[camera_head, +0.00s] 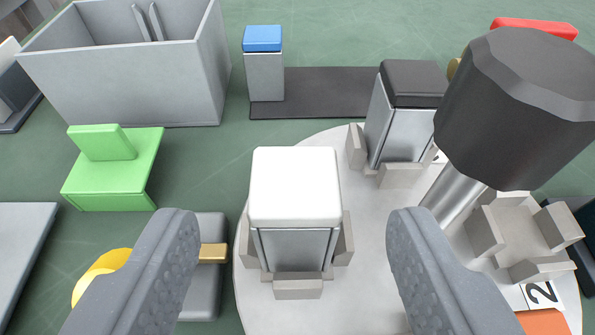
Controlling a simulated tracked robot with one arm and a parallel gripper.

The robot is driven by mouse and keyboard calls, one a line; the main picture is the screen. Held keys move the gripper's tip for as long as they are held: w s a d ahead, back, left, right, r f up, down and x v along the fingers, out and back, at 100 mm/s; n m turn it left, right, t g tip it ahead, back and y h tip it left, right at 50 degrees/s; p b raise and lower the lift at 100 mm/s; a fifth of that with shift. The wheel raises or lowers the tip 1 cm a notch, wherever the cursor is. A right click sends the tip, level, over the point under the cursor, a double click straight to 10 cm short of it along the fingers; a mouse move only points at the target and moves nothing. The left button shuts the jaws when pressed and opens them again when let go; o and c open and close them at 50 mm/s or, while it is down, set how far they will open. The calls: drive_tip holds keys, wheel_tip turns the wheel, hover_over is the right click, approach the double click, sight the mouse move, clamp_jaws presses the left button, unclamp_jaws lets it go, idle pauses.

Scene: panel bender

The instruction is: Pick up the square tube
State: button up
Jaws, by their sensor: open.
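A square tube with a white cap (295,215) stands upright in a grey holder on a light round plate (360,310). A second square tube, with a black cap (403,115), stands in another holder behind it to the right. A third, with a blue cap (264,65), stands at the back near a dark mat. My gripper (295,228) is open, with one finger on each side of the white-capped tube in the picture. Gaps show between the fingers and the tube, and I see no contact.
A large dark knob on a metal post (515,110) rises at the right. An empty holder (520,235) sits near a "2" label. A grey bin (130,75) stands at the back left, with a green block (112,170) in front of it.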

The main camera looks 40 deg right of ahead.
drive_tip(key=shift+x, duration=1.35)
drive_tip(key=shift+r, duration=0.1)
drive_tip(key=c, duration=1.1)
drive_tip(key=shift+r, duration=0.1)
